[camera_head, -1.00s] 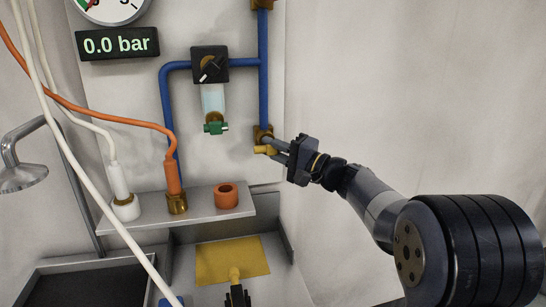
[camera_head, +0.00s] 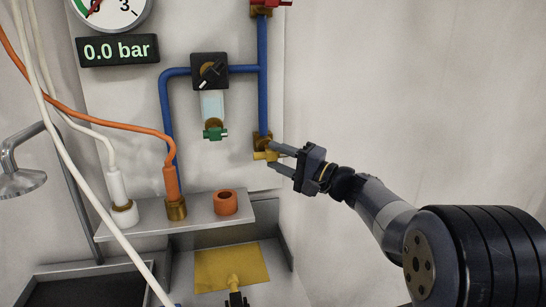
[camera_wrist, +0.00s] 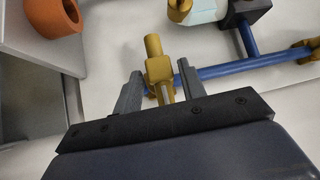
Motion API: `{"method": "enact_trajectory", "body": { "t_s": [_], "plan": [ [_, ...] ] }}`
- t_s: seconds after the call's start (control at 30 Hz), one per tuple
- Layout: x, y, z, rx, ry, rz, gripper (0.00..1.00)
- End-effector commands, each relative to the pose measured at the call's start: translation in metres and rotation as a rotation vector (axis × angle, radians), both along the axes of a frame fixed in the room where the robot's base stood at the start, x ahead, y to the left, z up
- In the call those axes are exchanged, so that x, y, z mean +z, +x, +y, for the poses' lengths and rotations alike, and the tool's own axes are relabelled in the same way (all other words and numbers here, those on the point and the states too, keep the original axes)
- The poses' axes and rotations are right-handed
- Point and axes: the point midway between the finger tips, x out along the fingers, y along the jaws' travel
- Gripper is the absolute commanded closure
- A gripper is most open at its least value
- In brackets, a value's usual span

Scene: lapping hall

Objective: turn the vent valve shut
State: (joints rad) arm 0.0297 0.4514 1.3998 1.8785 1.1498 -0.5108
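A brass valve (camera_head: 263,141) with a yellow handle (camera_head: 262,155) sits at the lower end of the vertical blue pipe; no label on it is readable. My gripper (camera_head: 273,156) is open beside it, coming from the right, with its fingers spread above and below the handle.
The display (camera_head: 117,49) reads 0.0 bar. A grey shelf (camera_head: 150,229) holds hose fittings and an orange ring (camera_head: 225,202). The right wall is bare.

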Motion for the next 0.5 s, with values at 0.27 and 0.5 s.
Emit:
{"method": "enact_trajectory", "body": {
  "t_s": [0.27,0.5],
  "plan": [
    [-0.01,-0.028,-0.05,-0.006,0.0,0.001,0.61],
    [-0.014,-0.042,-0.073,-0.002,0.0,0.002,0.61]
  ]
}}
